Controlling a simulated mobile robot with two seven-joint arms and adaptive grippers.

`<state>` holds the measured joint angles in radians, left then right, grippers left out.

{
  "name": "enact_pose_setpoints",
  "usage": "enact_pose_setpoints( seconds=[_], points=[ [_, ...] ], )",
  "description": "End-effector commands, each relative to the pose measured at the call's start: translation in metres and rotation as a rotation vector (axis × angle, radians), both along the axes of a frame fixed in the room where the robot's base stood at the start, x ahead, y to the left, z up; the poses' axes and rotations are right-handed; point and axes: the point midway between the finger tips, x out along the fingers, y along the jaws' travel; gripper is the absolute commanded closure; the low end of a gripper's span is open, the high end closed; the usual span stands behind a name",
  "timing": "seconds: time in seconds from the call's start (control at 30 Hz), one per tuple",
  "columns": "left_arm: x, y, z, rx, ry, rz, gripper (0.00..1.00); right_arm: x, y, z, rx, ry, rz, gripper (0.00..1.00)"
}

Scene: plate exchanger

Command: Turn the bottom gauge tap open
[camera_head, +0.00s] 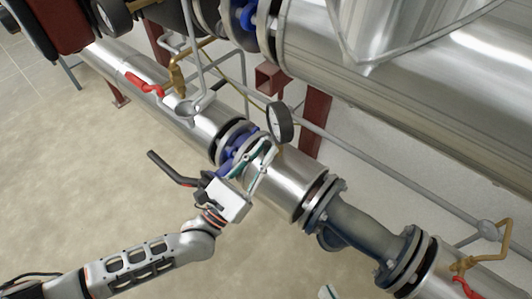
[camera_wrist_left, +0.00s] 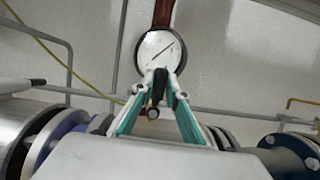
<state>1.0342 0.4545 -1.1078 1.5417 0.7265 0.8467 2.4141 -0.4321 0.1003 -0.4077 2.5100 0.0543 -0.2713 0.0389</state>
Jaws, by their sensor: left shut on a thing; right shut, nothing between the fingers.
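The bottom gauge (camera_head: 280,122), round with a white face and dark rim, stands above the lower silver pipe. In the left wrist view the gauge (camera_wrist_left: 160,52) faces me, its needle slanted. My left gripper (camera_head: 268,150) is just below it. In the left wrist view its teal-lined fingers (camera_wrist_left: 166,78) close on the small dark tap handle (camera_wrist_left: 157,88) under the gauge. A small brass round end (camera_wrist_left: 152,113) shows below the handle. The tap is hidden by the fingers in the head view. Only a tip of my right gripper (camera_head: 327,292) shows, at the bottom edge, away from the gauge.
A black-gripped lever (camera_head: 170,168) sticks out left of my left gripper. Blue valve flanges (camera_head: 232,145) sit close beside it. A red lever (camera_head: 145,85) lies farther up the pipe. A large silver vessel (camera_head: 420,90) fills the upper right. The floor at left is clear.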

Motion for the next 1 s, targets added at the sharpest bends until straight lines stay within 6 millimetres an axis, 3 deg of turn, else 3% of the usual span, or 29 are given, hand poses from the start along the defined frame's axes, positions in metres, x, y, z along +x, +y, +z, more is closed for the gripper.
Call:
enact_pose_setpoints(
  seconds=[0.63,0.67,0.7,1.0],
  points=[
    [0.0024,0.0034,0.0003,-0.041,0.029,0.003,1.0,-0.0011,0.0014,-0.0013,0.012,0.005,-0.003,1.0],
    [0.0024,0.0035,0.0004,-0.041,0.028,0.002,0.78,-0.0011,0.0014,-0.0013,0.012,0.005,-0.003,1.0],
    [0.0024,0.0033,0.0004,-0.041,0.028,0.002,0.69,-0.0011,0.0014,-0.0014,0.012,0.005,-0.003,1.0],
    [0.0017,0.0024,0.0002,-0.038,0.028,0.001,0.69,-0.0013,0.0016,-0.0016,0.012,0.008,-0.004,1.0]
  ],
)
